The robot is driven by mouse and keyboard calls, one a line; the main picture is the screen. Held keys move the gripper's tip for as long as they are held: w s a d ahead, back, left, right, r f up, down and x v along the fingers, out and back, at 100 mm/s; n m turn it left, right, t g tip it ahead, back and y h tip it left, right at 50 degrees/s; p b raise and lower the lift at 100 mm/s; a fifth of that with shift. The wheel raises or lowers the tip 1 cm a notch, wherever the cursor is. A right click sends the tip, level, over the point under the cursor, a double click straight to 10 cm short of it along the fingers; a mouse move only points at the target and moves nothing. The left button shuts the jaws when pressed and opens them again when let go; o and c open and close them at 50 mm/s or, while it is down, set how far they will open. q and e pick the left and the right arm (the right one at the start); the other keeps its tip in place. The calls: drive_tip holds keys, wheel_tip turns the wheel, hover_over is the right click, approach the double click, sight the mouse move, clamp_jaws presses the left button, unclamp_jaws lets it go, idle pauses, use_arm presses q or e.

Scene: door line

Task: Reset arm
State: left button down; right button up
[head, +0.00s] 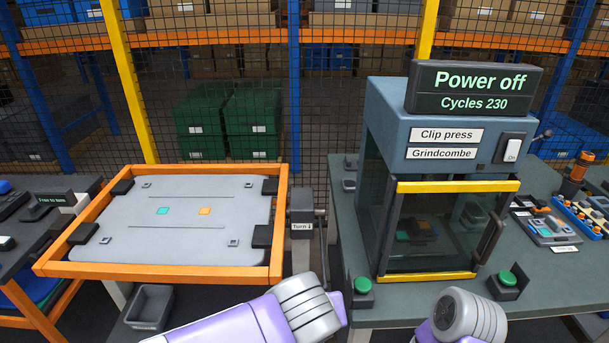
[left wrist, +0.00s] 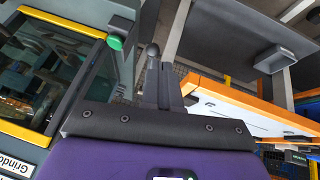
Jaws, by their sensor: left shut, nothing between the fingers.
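My left arm (head: 240,322) comes in low from the left, its grey joint in front of the gap between the orange-framed panel and the clip press. In the left wrist view my left gripper (left wrist: 160,62) is shut and empty, its dark fingers rising from a dark bar. The fingers' exact gap to nearby things is hard to judge. My right arm (head: 468,314) shows only as a grey and purple joint at the bottom right; its gripper is out of view.
The clip press (head: 385,115) stands on a green-grey bench; its sign (head: 473,90) reads "Power off, Cycles 230". An orange-framed panel (head: 180,270) lies left, beside a dark post (head: 302,215) labelled "Turn". Green buttons (head: 362,286) flank the press. Wire mesh and shelves close the back.

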use_arm(q)
drive_tip(key=w+a+f+m+g+h+p, duration=0.1)
drive_tip(key=a+f+g, duration=0.15)
drive_tip(key=f, duration=0.85)
drive_tip(key=w+a+f+g+h+p, duration=0.1)
drive_tip(key=f+g, duration=0.2)
drive_tip(key=f, duration=0.9)
drive_tip(key=s+a+f+n+p, duration=0.1)
drive_tip(key=s+a+f, duration=0.3)
drive_tip(key=f, duration=0.5)
drive_tip(key=s+a+f+n+p, duration=0.1)
drive_tip(key=s+a+f, duration=0.4)
drive_tip(key=f, duration=0.4)
drive_tip(key=shift+s+a+n, duration=0.25)
drive_tip(key=shift+s+n, duration=0.05)
drive_tip(key=shift+s, duration=0.35)
